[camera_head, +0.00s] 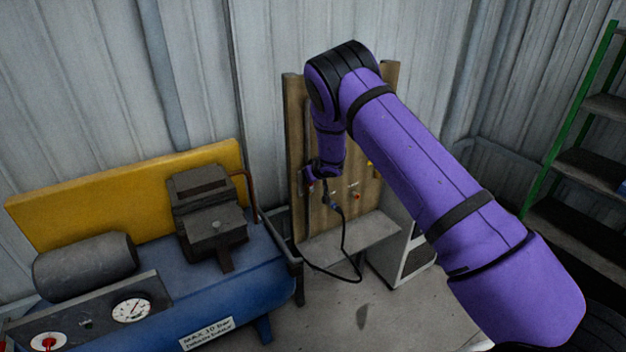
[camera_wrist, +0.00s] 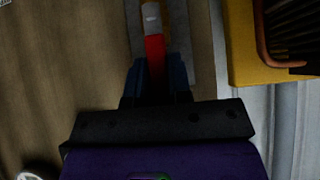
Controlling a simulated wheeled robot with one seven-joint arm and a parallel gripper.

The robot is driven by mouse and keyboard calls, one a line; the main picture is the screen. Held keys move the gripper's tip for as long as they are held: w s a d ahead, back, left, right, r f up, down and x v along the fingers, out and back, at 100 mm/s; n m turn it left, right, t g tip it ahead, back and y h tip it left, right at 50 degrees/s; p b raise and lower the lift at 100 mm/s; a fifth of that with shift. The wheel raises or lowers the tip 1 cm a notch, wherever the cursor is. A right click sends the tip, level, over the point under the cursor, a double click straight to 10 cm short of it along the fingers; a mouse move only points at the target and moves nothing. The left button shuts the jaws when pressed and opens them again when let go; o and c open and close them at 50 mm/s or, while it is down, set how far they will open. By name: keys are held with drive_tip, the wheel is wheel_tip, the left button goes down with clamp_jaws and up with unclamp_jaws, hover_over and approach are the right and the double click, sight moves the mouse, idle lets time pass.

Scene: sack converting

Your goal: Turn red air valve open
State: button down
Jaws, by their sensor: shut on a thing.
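The red air valve handle (camera_wrist: 154,48) shows in the wrist view as a narrow red bar with a pale grey piece at its far end. My gripper (camera_wrist: 156,76) is shut on this red handle, with a dark blue finger on each side of it. In the head view my gripper (camera_head: 312,179) is at the wooden board (camera_head: 295,120), on its left part. The valve is mostly hidden there by my wrist, and I cannot tell how far its handle is turned.
A blue compressor (camera_head: 265,275) with a yellow panel (camera_head: 130,190) and gauge (camera_head: 131,310) stands at the left. A small red knob (camera_head: 357,195) is on the board. A black cable (camera_head: 343,245) hangs below my gripper. Green-framed shelves (camera_head: 570,160) stand at the right.

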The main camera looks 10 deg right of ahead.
idle(0.5)
drive_tip(key=c, duration=1)
unclamp_jaws()
drive_tip(key=shift+c, duration=0.2)
drive_tip(key=shift+s+r, duration=0.1)
drive_tip(key=shift+s, duration=0.05)
drive_tip(key=v, duration=1)
drive_tip(key=shift+s+r, duration=0.2)
drive_tip(key=shift+s, duration=0.05)
drive_tip(key=shift+r, duration=0.1)
